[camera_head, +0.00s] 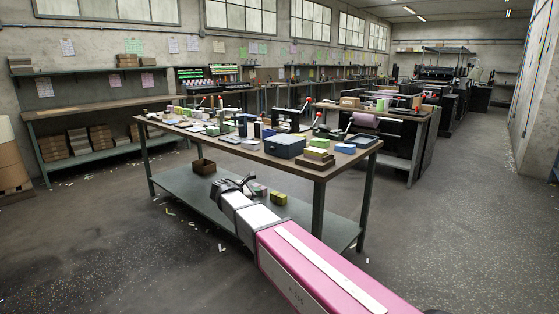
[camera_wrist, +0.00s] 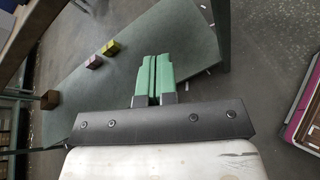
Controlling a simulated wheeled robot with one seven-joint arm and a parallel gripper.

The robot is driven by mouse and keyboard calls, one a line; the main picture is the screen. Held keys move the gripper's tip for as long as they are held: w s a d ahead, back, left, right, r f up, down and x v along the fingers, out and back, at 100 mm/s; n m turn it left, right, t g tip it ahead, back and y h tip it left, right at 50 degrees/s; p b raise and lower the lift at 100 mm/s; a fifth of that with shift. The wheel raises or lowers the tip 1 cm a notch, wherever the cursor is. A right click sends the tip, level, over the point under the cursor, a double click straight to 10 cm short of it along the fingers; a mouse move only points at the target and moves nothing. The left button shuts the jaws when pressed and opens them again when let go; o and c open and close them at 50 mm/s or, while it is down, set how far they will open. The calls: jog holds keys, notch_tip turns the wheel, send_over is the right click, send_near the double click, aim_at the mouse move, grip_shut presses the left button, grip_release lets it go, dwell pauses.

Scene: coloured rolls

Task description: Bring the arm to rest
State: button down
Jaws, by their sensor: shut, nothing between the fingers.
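My gripper (camera_wrist: 153,80) is shut and empty, its two green fingers side by side in the wrist view. In the head view my gripper (camera_head: 246,181) is small and dark at the end of my outstretched pink and white arm. It is in front of the table's near long side, below the tabletop and over the green lower shelf (camera_head: 180,183). The lower shelf also shows beneath the fingers in the wrist view (camera_wrist: 185,45). I cannot tell how far above the shelf the fingers are.
The table (camera_head: 235,147) is crowded with boxes, blocks and tools. On its lower shelf are a brown box (camera_head: 203,167) and a yellow block (camera_head: 279,198). A table leg (camera_head: 318,208) stands right of my gripper. Open floor (camera_head: 470,220) lies at the right.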

jog(key=s+d+f+m+g+y, duration=0.25)
jog(key=s+d+f+m, duration=0.35)
jog(key=d, duration=0.4)
jog(key=s+d+f+m+g+y, duration=0.1)
jog(key=s+d+f+m+g, duration=0.25)
jog(key=d+f, duration=0.5)
jog(key=s+d+f+m+g+y, duration=0.1)
jog(key=s+d+f+m+y, duration=0.2)
jog(key=s+d+m, duration=0.2)
jog(key=s+d+f+m+g+y, duration=0.2)
jog(key=s+d+f+m+y, duration=0.2)
jog(key=s+m, duration=0.4)
jog(key=shift+s+d, duration=0.65)
